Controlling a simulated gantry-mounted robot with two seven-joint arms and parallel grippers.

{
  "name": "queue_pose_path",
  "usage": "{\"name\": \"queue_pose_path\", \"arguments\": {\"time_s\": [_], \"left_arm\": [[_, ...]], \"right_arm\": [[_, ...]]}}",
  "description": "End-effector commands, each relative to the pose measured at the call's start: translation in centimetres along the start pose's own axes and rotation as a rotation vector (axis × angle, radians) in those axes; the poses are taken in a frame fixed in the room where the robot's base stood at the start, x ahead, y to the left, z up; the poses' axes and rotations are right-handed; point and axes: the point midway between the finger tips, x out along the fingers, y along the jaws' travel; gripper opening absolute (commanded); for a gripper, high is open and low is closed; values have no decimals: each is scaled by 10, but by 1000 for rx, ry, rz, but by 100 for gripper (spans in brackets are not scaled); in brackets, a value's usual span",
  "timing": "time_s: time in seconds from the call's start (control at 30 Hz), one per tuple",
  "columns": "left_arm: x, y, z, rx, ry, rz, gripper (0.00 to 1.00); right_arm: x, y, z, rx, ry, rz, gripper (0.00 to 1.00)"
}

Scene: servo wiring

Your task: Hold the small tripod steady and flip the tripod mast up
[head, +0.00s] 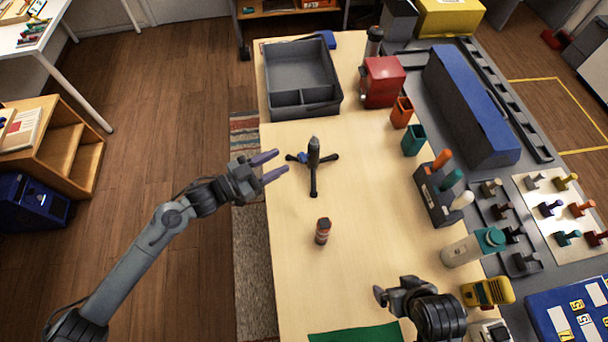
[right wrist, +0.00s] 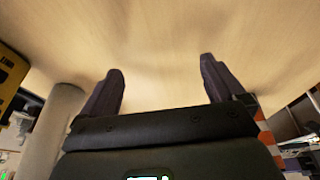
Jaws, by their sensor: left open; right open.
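The small tripod (head: 314,185) stands on the table with its dark legs spread. Its mast (head: 314,150) is a short dark grey piece at the hub, with a blue part beside it; from this steep angle I cannot tell how far it is raised. My left gripper (head: 270,166) is open and empty, with its purple-grey fingers pointing at the tripod from the left, apart from it. My right gripper (head: 384,304) is near the table's front right. In the right wrist view its two dark fingers (right wrist: 158,88) are spread with nothing between them.
A small orange-and-dark cylinder (head: 322,231) stands in front of the tripod. A grey divided tray (head: 334,107) lies behind it. A red box (head: 382,82), orange cup (head: 401,112), teal cup (head: 413,140) and a tool holder (head: 436,196) line the right. A green mat (head: 355,334) lies at the front.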

Motion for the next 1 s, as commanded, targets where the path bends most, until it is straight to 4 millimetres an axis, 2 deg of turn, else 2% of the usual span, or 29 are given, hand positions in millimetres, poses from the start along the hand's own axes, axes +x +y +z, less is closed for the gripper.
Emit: {"name": "queue_pose_path", "arguments": {"time_s": [0.17,0.27,0.53,0.77,1.0], "left_arm": [[0,0,-1,0,0,-1,43],[0,0,-1,-1,0,-1,43],[0,0,0,-1,0,-1,43],[0,0,0,-1,0,-1,43],[0,0,0,-1,0,-1,43]], "right_arm": [[5,-6,-26,-142,70,-1,96],[10,-14,-53,-302,147,7,96],[15,-44,-155,-938,431,159,96],[5,-70,-237,-1510,617,468,96],[-7,-93,-304,-2067,681,953,96]]}}
